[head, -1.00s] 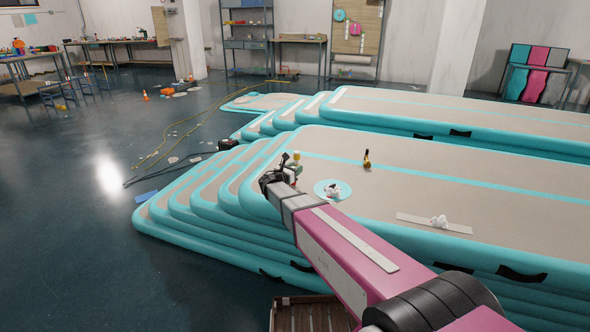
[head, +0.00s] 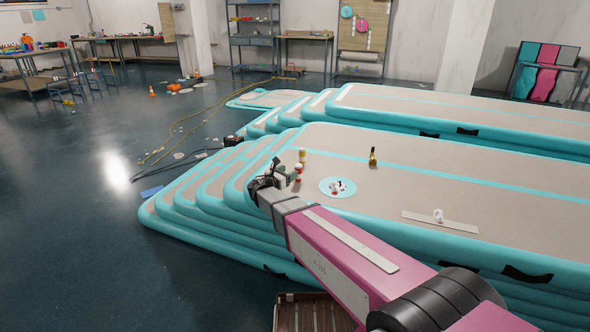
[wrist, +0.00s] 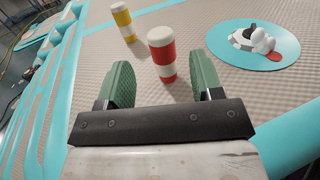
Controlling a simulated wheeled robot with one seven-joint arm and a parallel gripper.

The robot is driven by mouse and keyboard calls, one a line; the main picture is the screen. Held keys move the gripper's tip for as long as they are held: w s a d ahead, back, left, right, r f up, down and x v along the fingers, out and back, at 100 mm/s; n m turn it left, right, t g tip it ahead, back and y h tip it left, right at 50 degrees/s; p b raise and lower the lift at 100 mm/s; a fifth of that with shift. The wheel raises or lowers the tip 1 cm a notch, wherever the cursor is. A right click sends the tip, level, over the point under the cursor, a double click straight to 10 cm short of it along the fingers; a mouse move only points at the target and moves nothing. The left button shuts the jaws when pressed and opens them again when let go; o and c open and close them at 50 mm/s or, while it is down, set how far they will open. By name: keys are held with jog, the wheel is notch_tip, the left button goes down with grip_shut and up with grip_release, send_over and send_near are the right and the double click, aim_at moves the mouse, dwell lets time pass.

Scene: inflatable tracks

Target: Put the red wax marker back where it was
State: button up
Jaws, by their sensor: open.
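The red wax marker (wrist: 162,54), a red-and-white banded cylinder, stands upright on the beige mat in the wrist view. It lies just ahead of and between the green finger pads of my gripper (wrist: 161,80). The pads are spread apart, and a gap shows on either side of the marker, so I see no contact. In the head view my gripper (head: 285,170) is at the near left end of the upper mat. The red marker (head: 298,173) shows there beside the fingers, partly hidden.
A yellow-and-white cylinder (wrist: 122,20) stands behind the red one. A teal disc (wrist: 210,42) to the right bears a white, black and red object. A dark bottle (head: 373,158) and a grey strip (head: 415,218) with a white object are farther right. Stepped mat edges drop off left.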

jog(key=shift+v, duration=1.6)
dwell(0.6)
